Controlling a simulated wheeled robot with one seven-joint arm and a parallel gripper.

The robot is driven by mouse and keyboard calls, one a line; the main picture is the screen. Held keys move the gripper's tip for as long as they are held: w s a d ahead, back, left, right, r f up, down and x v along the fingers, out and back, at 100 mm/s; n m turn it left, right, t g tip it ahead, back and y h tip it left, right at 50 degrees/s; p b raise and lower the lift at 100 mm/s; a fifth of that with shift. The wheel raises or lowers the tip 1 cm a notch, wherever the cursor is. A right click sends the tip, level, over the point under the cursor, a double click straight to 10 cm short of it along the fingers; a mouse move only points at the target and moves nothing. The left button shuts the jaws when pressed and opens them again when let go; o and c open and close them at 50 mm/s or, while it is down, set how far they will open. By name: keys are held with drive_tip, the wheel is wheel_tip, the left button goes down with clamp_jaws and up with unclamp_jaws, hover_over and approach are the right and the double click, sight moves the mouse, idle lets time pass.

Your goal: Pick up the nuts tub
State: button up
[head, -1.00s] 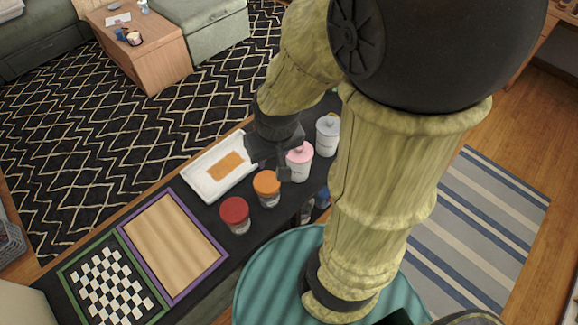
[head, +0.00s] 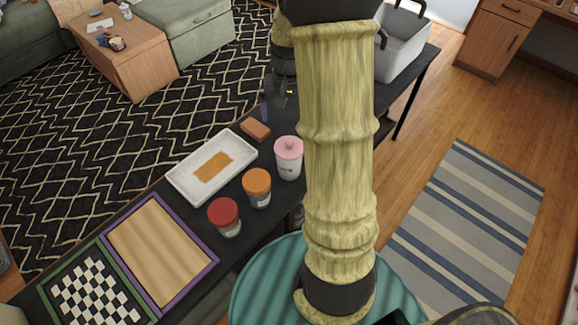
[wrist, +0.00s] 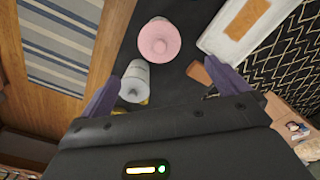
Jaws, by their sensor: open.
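Several lidded tubs stand on the black table; their labels are too small to read, so I cannot tell which holds nuts. There is a red-lidded jar (head: 225,216), an orange-lidded jar (head: 257,188) and a pink-lidded white canister (head: 289,158). The pink one also shows in the wrist view (wrist: 160,40). A pale grey-lidded canister (wrist: 134,82) stands near the left finger in the wrist view; my arm hides it in the head view. My gripper (wrist: 162,72) is open and empty, its purple fingers spread above the table.
A white tray (head: 184,184) with an orange-brown patch lies behind the jars. A small brown block (head: 255,130) lies beside it. A framed wooden board (head: 160,250) and a checkered board (head: 97,304) are at left. A grey bin (head: 402,48) stands at the table's far end.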

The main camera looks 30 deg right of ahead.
sight(290, 141)
drive_tip(key=shift+w+d+f, duration=0.15)
drive_tip(key=shift+w+d, duration=0.1)
drive_tip(key=shift+d, duration=0.25)
wheel_tip(290, 141, down, 12)
drive_tip(key=shift+f+p, duration=0.1)
drive_tip(key=shift+p, duration=0.35)
